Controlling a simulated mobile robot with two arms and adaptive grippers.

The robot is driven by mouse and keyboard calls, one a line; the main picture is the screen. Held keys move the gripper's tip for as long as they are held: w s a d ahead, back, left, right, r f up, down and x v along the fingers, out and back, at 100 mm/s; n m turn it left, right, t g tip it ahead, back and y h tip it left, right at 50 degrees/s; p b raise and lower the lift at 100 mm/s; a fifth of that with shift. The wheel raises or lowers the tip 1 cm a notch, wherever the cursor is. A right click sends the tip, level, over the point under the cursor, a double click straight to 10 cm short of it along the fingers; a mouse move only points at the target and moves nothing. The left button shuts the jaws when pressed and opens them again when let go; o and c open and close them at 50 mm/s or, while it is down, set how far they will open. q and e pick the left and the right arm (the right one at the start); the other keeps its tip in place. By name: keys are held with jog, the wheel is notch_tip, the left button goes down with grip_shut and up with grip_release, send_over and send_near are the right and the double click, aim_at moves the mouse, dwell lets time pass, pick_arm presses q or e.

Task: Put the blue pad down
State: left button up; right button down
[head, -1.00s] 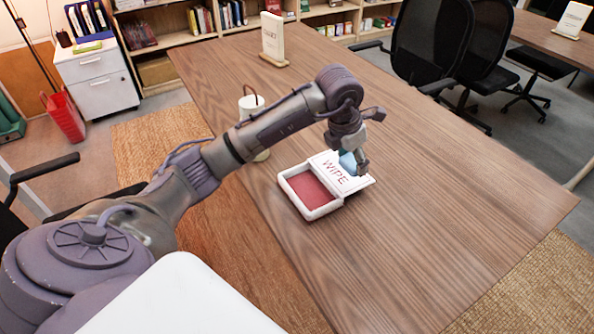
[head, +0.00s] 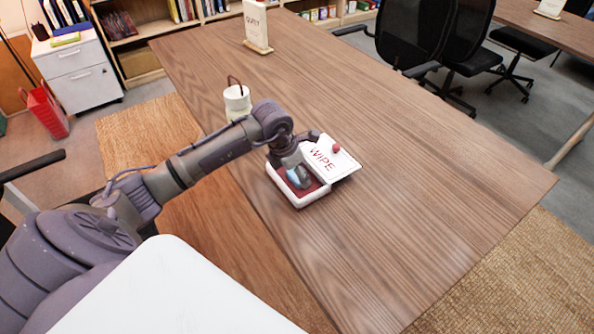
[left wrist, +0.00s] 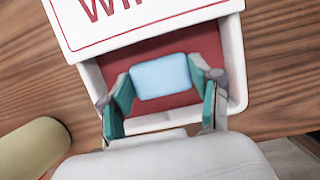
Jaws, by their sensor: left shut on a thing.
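The blue pad (head: 294,177) is held by my left gripper (head: 299,180) over the open part of a white box (head: 298,203) with a red inside. In the left wrist view the pad (left wrist: 160,77) sits between the two teal-padded fingers (left wrist: 162,92), above or on the red floor (left wrist: 190,44); I cannot tell if it touches. A white lid marked WIPE (head: 345,167), with a red knob, covers the far right part of the box and overhangs it. My right gripper is not in view.
The box stands on a long wooden table (head: 420,200). A cream canister (head: 237,103) with a dark loop handle stands behind it, near the left edge. A small sign (head: 255,25) stands at the far end. The table's right side is clear.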

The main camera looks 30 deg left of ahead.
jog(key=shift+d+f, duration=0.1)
pick_arm(q)
jog(key=shift+f, duration=0.15)
jog(key=o, duration=0.9)
jog(key=shift+o, duration=0.9)
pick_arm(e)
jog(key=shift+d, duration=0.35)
pick_arm(q)
jog(key=shift+r, duration=0.2)
